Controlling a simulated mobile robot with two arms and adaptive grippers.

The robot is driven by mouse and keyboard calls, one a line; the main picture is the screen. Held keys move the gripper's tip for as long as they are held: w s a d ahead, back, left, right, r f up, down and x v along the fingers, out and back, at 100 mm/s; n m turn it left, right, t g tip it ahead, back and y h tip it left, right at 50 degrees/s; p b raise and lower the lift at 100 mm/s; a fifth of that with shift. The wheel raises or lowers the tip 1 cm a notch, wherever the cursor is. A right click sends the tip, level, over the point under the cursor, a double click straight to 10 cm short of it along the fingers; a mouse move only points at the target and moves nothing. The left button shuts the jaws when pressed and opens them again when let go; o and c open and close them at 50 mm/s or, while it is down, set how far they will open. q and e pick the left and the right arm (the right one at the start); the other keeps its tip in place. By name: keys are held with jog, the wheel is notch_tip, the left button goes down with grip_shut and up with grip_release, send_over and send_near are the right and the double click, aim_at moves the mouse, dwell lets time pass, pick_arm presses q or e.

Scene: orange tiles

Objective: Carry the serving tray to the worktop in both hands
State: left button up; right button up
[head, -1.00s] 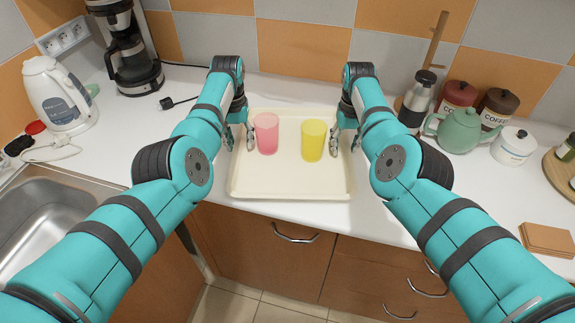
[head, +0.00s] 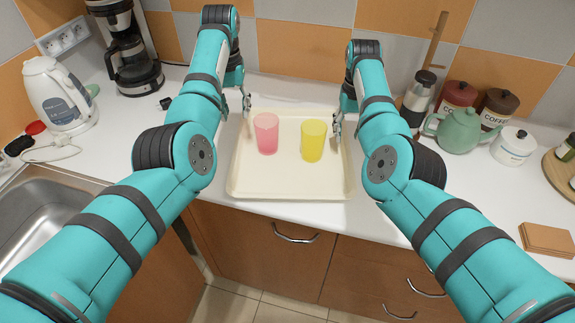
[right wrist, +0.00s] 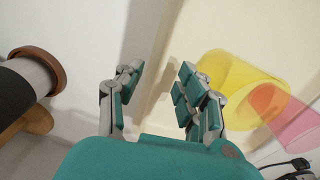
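The cream serving tray (head: 290,185) lies flat on the white worktop (head: 400,215), near its front edge. A pink cup (head: 266,134) and a yellow cup (head: 313,141) stand upright in it. My left gripper (head: 245,103) is above the tray's back left corner, clear of the cups; its arm partly hides it, and its visible finger stands apart, holding nothing. My right gripper (head: 337,128) is by the tray's right rim. In the right wrist view its fingers (right wrist: 160,95) are spread open and empty, with the tray's edge showing between and beyond them.
A kettle (head: 58,95), coffee maker (head: 130,50) and sink (head: 40,215) are on the left. A green teapot (head: 458,130), coffee canisters (head: 495,108) and a white sugar pot (head: 514,146) stand on the right. Worktop right of the tray is partly free.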

notch_tip(320, 180, up, 7)
jog(key=shift+f, duration=0.15)
dwell(0.5)
